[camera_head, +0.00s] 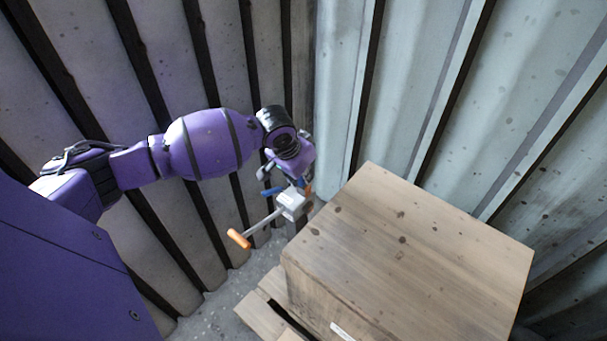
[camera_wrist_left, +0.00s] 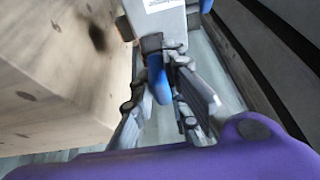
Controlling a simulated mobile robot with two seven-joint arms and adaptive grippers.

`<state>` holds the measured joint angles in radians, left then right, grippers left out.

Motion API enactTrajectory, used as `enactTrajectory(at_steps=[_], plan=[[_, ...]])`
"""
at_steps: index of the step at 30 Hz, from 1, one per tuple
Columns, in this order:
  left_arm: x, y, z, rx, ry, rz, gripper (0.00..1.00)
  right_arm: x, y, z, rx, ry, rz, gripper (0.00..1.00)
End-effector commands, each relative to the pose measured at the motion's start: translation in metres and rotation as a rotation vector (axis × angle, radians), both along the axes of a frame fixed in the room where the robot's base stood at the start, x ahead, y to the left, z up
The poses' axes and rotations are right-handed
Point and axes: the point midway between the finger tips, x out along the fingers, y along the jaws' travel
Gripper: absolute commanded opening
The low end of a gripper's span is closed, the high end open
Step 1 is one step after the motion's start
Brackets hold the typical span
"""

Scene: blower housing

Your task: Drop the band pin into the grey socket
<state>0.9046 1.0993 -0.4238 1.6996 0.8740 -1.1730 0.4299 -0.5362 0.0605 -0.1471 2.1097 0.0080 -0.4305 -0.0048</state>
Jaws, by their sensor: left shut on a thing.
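My left gripper (camera_head: 297,183) hangs at the end of the purple arm, left of the wooden box. In the left wrist view the gripper (camera_wrist_left: 163,58) is closed around a blue piece with a dark part at its top (camera_wrist_left: 158,82), which looks like the band pin. Right beyond the fingertips is a light grey block with a white label (camera_wrist_left: 157,16), possibly the grey socket. The grey block (camera_head: 292,203) shows just below the gripper in the head view. Whether the pin touches or enters it is hidden. My right gripper is out of view.
A rod with an orange grip (camera_head: 239,239) sticks out from the block to the lower left, and a blue piece (camera_head: 270,191) shows beside it. A large wooden box (camera_head: 420,255) stands close on the right. Corrugated walls (camera_head: 425,90) rise behind.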

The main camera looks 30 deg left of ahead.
Motion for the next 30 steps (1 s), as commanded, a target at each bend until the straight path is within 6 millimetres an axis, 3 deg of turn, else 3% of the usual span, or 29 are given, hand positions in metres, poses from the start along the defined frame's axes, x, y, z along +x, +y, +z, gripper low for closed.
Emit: enactTrajectory(at_steps=[1,6,17,30], plan=[[0.0,0.0,0.0,0.0,-0.001,0.0,0.17,-0.002,0.0,0.0,0.0,0.003,0.0,0.0],[0.0,0.0,0.001,0.0,-0.001,0.0,0.36,-0.007,-0.001,0.0,-0.002,0.011,-0.002,0.0],[-0.001,0.001,0.005,0.001,-0.002,-0.001,0.36,0.001,-0.001,0.002,-0.002,-0.002,-0.001,0.0],[-0.033,0.004,0.083,0.004,-0.003,-0.002,0.36,-0.001,-0.001,0.001,-0.001,0.002,-0.001,0.0]])
